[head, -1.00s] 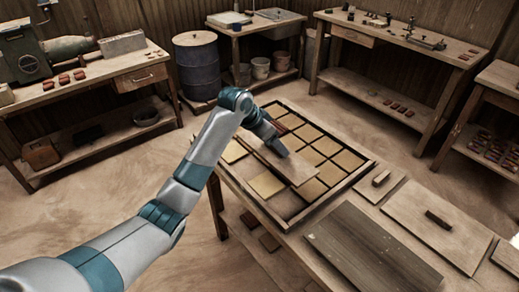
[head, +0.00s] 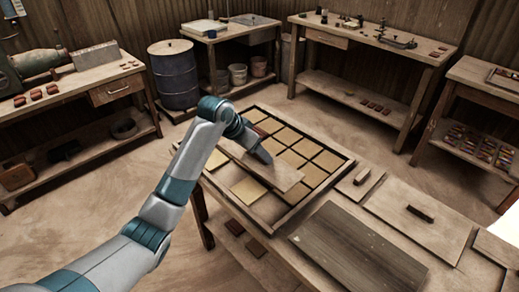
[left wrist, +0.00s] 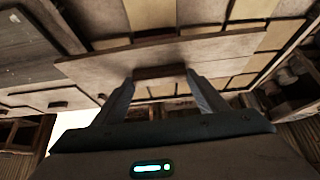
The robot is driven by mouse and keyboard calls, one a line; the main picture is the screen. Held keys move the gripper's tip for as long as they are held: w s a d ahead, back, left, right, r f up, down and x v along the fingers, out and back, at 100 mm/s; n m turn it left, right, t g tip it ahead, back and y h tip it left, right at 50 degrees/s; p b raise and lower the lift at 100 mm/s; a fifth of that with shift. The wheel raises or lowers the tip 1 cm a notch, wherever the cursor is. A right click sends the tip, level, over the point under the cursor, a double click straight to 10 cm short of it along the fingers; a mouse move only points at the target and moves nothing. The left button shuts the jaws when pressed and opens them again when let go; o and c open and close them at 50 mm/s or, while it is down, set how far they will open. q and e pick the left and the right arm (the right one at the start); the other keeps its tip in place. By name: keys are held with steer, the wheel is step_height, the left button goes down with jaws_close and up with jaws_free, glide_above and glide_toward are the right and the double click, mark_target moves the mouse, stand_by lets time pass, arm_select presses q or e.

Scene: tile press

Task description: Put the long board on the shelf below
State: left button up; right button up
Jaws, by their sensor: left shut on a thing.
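The long board (head: 286,179) is a narrow pale brown plank above the tray of square tiles (head: 323,196) on the middle table. It covers part of the left tile rows; I cannot tell whether it touches them. My left gripper (head: 262,157) reaches it from above. In the left wrist view, the fingers (left wrist: 162,78) are shut on a dark brown grip block (left wrist: 160,72) on the board (left wrist: 105,66). The lower shelf (head: 222,215) shows only partly under the table's left side, with dark tiles (head: 234,228) there. My right gripper is out of view.
A dark grey board (head: 345,245), a wide pale board with a grip block (head: 420,213) and a small block board (head: 358,182) lie right of the tray. A blue drum (head: 174,75) and workbenches stand behind. Open floor lies left of the table.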

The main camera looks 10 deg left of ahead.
arm_select(q)
steer(key=s+a+f+n+y, duration=0.1)
steer(key=s+a+n, duration=0.1)
steer(key=s, duration=0.5)
steer(key=s+a+f+n+y, duration=0.1)
steer(key=s+a+f+n, duration=0.1)
steer(key=s, duration=0.6)
steer(key=s+a+f+n+t+y, duration=0.1)
steer(key=s+a+f+n, duration=0.1)
steer(key=s, duration=0.6)
steer(key=shift+a+n+y, duration=0.4)
steer(key=shift+a+n, duration=0.2)
steer(key=shift+a, duration=0.65)
